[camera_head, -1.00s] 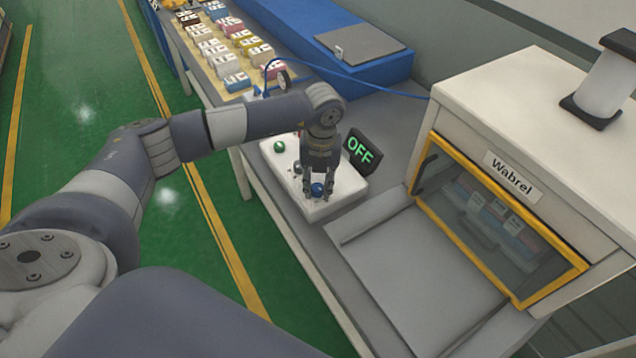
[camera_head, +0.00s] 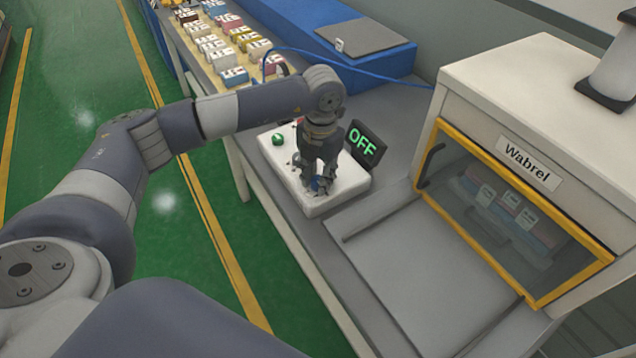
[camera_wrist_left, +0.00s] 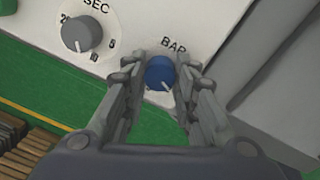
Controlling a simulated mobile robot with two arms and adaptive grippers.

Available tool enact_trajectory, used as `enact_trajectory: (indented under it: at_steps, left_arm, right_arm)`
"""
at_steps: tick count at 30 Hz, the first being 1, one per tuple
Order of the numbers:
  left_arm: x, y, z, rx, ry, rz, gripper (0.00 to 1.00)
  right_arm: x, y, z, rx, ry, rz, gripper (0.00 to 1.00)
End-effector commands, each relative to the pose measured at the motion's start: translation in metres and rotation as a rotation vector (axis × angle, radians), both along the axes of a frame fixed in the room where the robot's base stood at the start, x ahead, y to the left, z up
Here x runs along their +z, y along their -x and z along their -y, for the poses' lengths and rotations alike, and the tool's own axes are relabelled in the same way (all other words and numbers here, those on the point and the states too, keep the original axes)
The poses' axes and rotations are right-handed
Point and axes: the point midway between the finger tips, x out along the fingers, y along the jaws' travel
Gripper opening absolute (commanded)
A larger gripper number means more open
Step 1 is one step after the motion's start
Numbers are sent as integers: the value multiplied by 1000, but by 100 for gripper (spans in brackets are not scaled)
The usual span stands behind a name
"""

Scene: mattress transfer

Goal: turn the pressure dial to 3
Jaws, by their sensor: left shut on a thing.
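The pressure dial is the blue knob (camera_wrist_left: 160,73) under the label "BAR" on a white control box (camera_head: 338,199). In the left wrist view its white pointer mark is towards the lower right, and the scale numbers around it are hidden by the fingers. My left gripper (camera_wrist_left: 160,80) is shut on the blue knob, one finger on each side. In the head view my left gripper (camera_head: 320,187) points down onto the box and mostly covers the knob. My right gripper is not in view.
A grey "SEC" dial (camera_wrist_left: 82,32) sits beside the blue knob. A white machine labelled "Wabrel" (camera_head: 526,165) with a yellow-framed window stands right.

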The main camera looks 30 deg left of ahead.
Motion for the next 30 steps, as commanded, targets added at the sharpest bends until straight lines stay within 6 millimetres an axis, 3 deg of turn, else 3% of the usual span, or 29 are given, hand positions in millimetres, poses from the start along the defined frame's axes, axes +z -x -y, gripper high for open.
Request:
enact_trajectory:
  at_steps: [1,12,30]
  left_arm:
    - [-4,-1,0,-45,0,3,2]
    - [-4,0,-1,-396,-1,3,2]
    - [-2,0,-2,-941,-1,3,2]
  right_arm:
    - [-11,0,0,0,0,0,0]
    - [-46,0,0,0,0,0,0]
    - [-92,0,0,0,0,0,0]
